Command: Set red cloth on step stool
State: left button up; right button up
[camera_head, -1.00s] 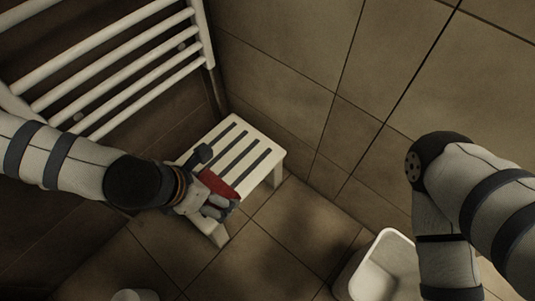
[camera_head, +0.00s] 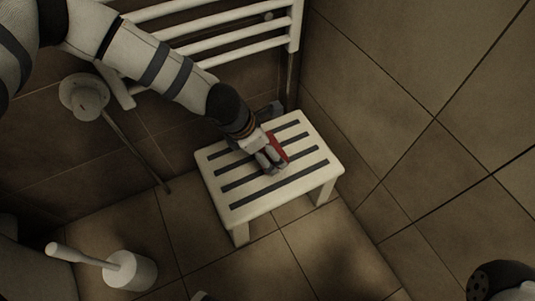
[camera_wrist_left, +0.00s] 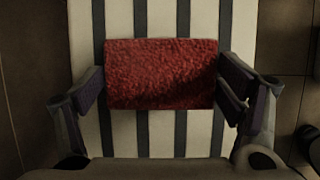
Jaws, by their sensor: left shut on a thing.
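The red cloth (camera_head: 279,147) shows as a small red patch beside my left gripper in the head view. In the left wrist view the cloth (camera_wrist_left: 160,74) is a flat red rectangle spanning the space between the two fingers. My left gripper (camera_head: 271,157) is shut on it, over the middle of the step stool. The white step stool (camera_head: 329,171) has dark stripes along its top and stands upright. The gripper hides part of the cloth in the head view. I cannot tell whether the cloth touches the stool top.
A white towel rail (camera_head: 240,35) is on the wall behind the stool. A toilet brush in a white holder (camera_head: 132,272) stands at the lower left. Tiled walls close in behind and right of the stool.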

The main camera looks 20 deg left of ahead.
pick_arm(q)
notch_tip(320, 180, down, 2)
jog(key=shift+s+f, duration=0.15)
jog(key=shift+f, duration=0.1)
jog(key=shift+r, duration=0.15)
jog(key=o, duration=1.2)
